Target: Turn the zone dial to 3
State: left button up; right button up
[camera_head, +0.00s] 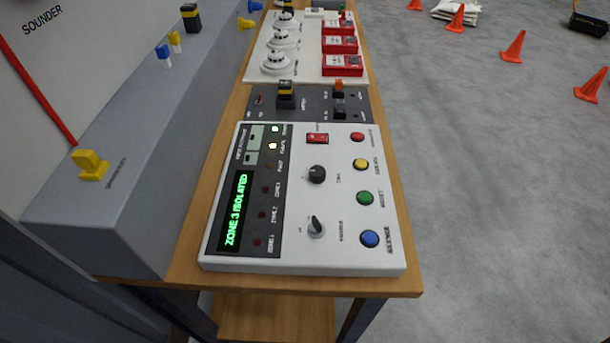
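The white control panel (292,262) lies on the wooden bench. A round black knob (317,174) sits at its middle, probably the zone dial; its small lettering and pointer direction are too small to read. Below it is a grey rotary switch with a black pointer (316,225), pointing toward the upper left. The display (236,210) reads "ZONE 3 ISOLATED" in green. Neither of my grippers is in view, and nothing touches the panel.
Red, yellow, green and blue (369,239) buttons line the panel's right side; a red rocker switch (317,138) is above the knob. Beyond are a dark switch plate (312,104), detectors and red call points. A grey ledge (150,190) stands left. Cones dot the open floor right.

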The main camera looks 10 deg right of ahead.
aim_at(318, 173)
jog(key=k+l+u, duration=0.15)
jog(key=l+u, duration=0.2)
jog(key=k+l+u, duration=0.2)
jog(key=l+u, duration=0.2)
jog(key=k+l+u, duration=0.35)
jog(key=i+j, duration=0.1)
jog(key=i, duration=0.5)
